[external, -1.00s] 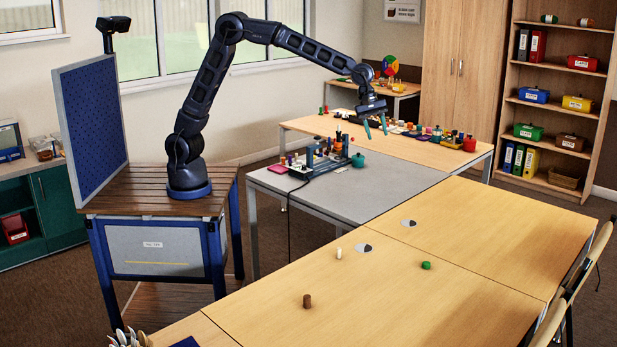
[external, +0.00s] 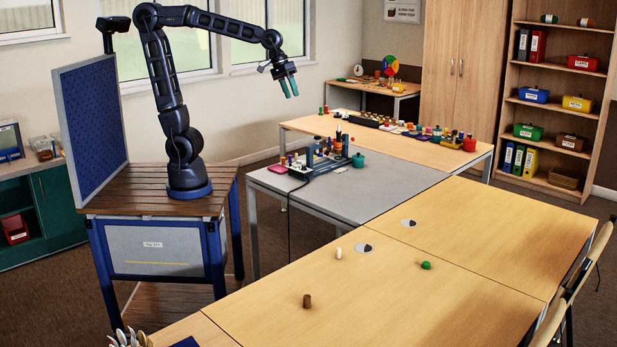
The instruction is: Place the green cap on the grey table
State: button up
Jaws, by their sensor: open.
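A small green piece (external: 426,265), which looks like the green cap, is on the near light-wood table, toward its right side. The grey table (external: 395,186) stands in the middle, between the wood tables. My gripper (external: 289,87) is raised high in front of the windows, with its teal fingers pointing down. It is open and empty, far from the green piece. A teal-green lidded pot (external: 358,160) also stands on the grey table.
A blue rack (external: 325,155) with several pieces and a pink item (external: 278,169) occupy the back of the grey table. Its front is clear. A white peg (external: 338,253) and a brown cylinder (external: 307,300) stand on the near wood table (external: 470,310).

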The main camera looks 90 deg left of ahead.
jog(key=s+a+f+m, duration=0.1)
jog(key=s+f+m, duration=0.1)
jog(key=s, duration=0.4)
jog(key=s+a+f+m+y, duration=0.1)
jog(key=s+a+m, duration=0.1)
jog(key=s, duration=0.5)
jog(key=s+a+f+m, duration=0.1)
jog(key=s+f+m, duration=0.1)
jog(key=s, duration=0.5)
jog(key=shift+s+a+f+m+t+y, duration=0.25)
jog(key=shift+f+m+t+y, duration=0.1)
jog(key=shift+m, duration=0.25)
jog(key=shift+o, duration=0.7)
jog(key=shift+s+a+f, duration=0.1)
jog(key=shift+s+f, duration=0.1)
jog(key=shift+s, duration=0.05)
jog(key=shift+w, duration=0.1)
